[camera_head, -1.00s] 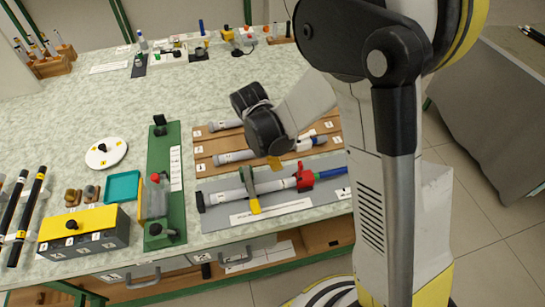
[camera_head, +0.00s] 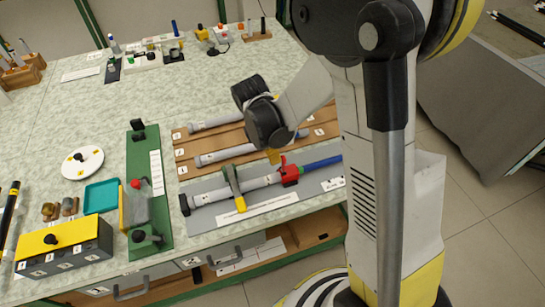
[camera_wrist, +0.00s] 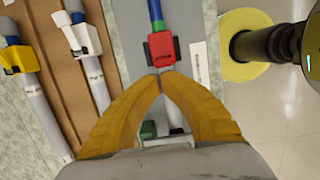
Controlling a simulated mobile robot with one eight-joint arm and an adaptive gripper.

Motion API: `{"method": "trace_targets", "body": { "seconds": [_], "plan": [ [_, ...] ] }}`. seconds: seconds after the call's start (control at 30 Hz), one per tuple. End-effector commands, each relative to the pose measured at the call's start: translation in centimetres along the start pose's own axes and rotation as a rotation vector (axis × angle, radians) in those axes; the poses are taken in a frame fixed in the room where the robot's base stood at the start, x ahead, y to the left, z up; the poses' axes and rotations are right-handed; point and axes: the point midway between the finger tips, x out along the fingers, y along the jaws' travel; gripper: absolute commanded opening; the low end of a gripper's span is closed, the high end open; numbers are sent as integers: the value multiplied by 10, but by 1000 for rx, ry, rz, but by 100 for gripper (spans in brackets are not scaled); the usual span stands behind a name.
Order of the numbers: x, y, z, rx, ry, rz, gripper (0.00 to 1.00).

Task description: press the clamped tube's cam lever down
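The clamped tube (camera_head: 262,183) is grey, with a blue section (camera_head: 322,163) at its right end, and lies in a grey fixture board (camera_head: 200,218). A red collar with a raised red lever (camera_head: 289,174) sits where grey meets blue; it also shows in the wrist view (camera_wrist: 161,48). A green clamp with a yellow handle (camera_head: 234,184) crosses the tube left of the collar. My gripper (camera_head: 274,157) is just behind and left of the collar. In the wrist view, its yellow fingertips (camera_wrist: 160,76) meet, empty, at the collar's near edge; contact is unclear. The fingers hide part of the tube.
A green fixture (camera_head: 140,170), a teal tray (camera_head: 101,196) and a yellow-topped box (camera_head: 65,250) stand to the left.

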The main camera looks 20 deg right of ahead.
Motion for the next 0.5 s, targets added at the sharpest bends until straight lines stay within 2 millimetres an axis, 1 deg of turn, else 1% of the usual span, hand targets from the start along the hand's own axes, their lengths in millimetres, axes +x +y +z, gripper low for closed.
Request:
{"method": "trace_targets", "body": {
  "seconds": [0.5],
  "plan": [
    [-1, 0, 7, 2, 85, -1, 0]
  ]
}}
